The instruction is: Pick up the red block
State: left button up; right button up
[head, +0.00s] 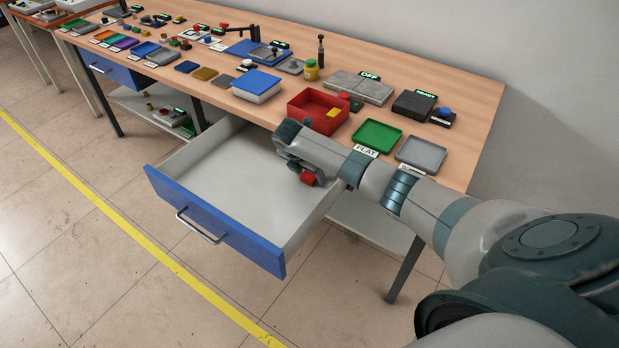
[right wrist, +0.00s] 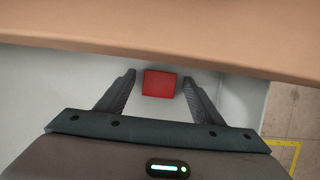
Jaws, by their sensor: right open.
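The red block (head: 309,179) lies inside the open drawer (head: 225,185), near its right side. My right gripper reaches down over the drawer, close to the block, and partly hides it in the head view. In the right wrist view the red block (right wrist: 159,83) sits between the fingertips of my right gripper (right wrist: 157,80). The fingers are spread, with a gap on each side of the block. My left gripper is not in view.
The wooden tabletop edge (right wrist: 160,50) runs just beyond the block. On the table stand a red bin (head: 300,108) with a yellow block, a green tray (head: 377,136) and a grey tray (head: 421,154). The left part of the drawer is empty.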

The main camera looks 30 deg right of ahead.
aim_at(308, 176)
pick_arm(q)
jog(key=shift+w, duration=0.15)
pick_arm(e)
jog(key=c, duration=1.2)
jog(key=shift+o, duration=0.2)
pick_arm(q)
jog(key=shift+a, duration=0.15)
pick_arm(e)
jog(key=shift+r, duration=0.1)
